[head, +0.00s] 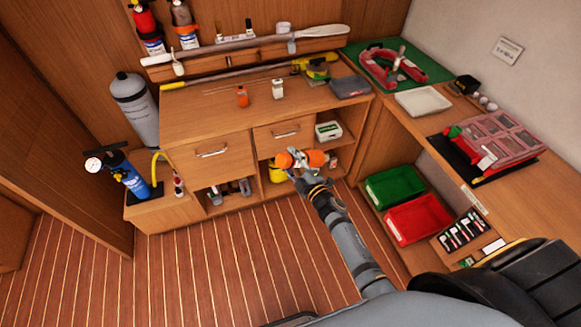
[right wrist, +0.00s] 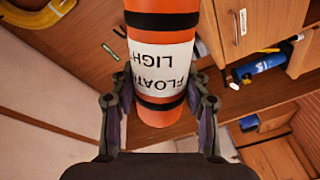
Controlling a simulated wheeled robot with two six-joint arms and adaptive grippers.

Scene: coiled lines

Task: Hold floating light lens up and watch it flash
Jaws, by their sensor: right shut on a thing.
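The floating light (head: 284,161) is an orange cylinder held in front of the wooden cabinet in the head view. In the right wrist view its orange body (right wrist: 161,22) has black bands and a white label with upside-down lettering reading "FLOATI… LIGHT". My right gripper (head: 303,168) is shut around it, with a finger on each side of the body in the right wrist view (right wrist: 160,105). The far end of the light runs out of the top of that view. I cannot make out the lens or any flash. My left gripper is not in view.
The cabinet top (head: 205,115) holds a small orange item (head: 242,96) and a white one (head: 278,89). A grey cylinder (head: 133,108) and a blue pump (head: 130,172) stand left. Green (head: 394,187) and red (head: 418,218) bins sit right. The floor (head: 210,270) is clear.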

